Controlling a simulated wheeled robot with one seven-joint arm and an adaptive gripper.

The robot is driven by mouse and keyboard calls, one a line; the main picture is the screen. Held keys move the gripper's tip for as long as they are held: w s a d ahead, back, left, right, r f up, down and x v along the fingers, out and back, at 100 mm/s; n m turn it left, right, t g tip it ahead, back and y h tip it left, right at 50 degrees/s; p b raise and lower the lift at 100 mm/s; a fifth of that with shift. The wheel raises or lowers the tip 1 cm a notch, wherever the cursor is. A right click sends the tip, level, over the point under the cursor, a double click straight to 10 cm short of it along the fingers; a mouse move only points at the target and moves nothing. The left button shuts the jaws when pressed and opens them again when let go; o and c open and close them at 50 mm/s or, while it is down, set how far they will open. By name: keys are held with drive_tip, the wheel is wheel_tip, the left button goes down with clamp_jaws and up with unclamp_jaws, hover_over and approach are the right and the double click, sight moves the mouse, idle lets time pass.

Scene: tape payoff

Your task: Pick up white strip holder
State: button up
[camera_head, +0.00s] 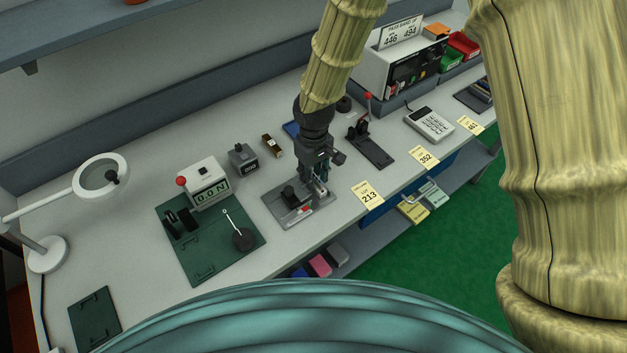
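My gripper (314,184) points down over a grey fixture plate (288,212) near the middle of the bench. A small pale piece (320,190) shows at the fingertips, above the plate's right part. I cannot tell whether the fingers touch it or how far apart they are. A dark block and a small red part stand on the same plate. A thin white strip (231,222) rises from a dark round base (243,239) on the green mat, left of my gripper. I cannot tell for certain which piece is the white strip holder.
A ring-lens lamp (102,175) stands at left. A dark stand (368,148), a keypad (429,123) and a test box (402,65) are right of my gripper. Yellow number cards line the front edge.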

drive_tip(key=shift+f, duration=0.1)
clamp_jaws()
drive_tip(key=shift+r, duration=0.2)
